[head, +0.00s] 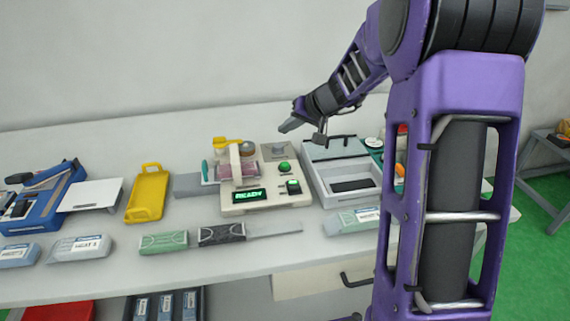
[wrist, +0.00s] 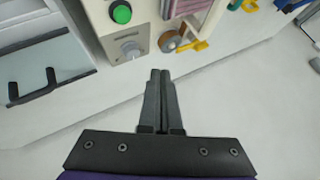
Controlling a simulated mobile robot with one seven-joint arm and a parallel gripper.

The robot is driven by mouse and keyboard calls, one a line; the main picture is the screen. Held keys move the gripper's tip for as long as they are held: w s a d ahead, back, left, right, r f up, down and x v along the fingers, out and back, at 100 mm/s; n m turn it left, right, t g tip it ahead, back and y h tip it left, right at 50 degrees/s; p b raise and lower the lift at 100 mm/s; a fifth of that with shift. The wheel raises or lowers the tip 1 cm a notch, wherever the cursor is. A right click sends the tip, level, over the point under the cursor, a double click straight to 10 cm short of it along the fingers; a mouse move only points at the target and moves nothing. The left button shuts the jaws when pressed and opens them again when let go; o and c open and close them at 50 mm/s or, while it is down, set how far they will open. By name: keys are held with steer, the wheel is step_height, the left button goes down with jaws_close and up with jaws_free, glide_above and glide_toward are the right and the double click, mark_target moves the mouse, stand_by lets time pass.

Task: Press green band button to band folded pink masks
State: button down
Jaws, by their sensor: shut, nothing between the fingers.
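The banding machine (head: 262,201) stands mid-table with a lit green "READY" display (head: 249,195). A round green button (head: 284,167) is on its right-hand panel, below a grey knob (head: 279,149); the button also shows in the wrist view (wrist: 121,12). I cannot read which one is for banding. Pink masks (wrist: 197,12) stand in a stack in the machine's slot, partly hidden in the head view. My gripper (head: 286,127) is shut and empty, above the machine's back edge, apart from both buttons. Its fingertips (wrist: 160,72) point toward the machine.
A grey tray with a hinged lid (head: 342,177) stands close on the machine's right. A yellow tray (head: 148,193) and a blue device (head: 47,203) are to the left. Packs, including a green one (head: 163,242), lie along the front. A yellow handle (head: 226,142) juts from the machine's back.

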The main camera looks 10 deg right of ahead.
steer(key=b, duration=0.4)
glide_above(287, 167)
step_height(287, 167, down, 7)
steer(key=shift+r, duration=0.1)
steer(key=shift+f+b, duration=0.3)
steer(key=shift+f, duration=0.65)
steer(key=shift+f, duration=0.1)
stand_by(1.0)
steer(key=shift+f, duration=0.3)
steer(key=shift+f, duration=0.5)
stand_by(0.5)
stand_by(0.3)
steer(key=shift+r+p, duration=0.3)
steer(key=shift+r, duration=0.6)
steer(key=shift+r, duration=0.15)
steer(key=shift+r+p, duration=1.35)
steer(key=shift+r, duration=1)
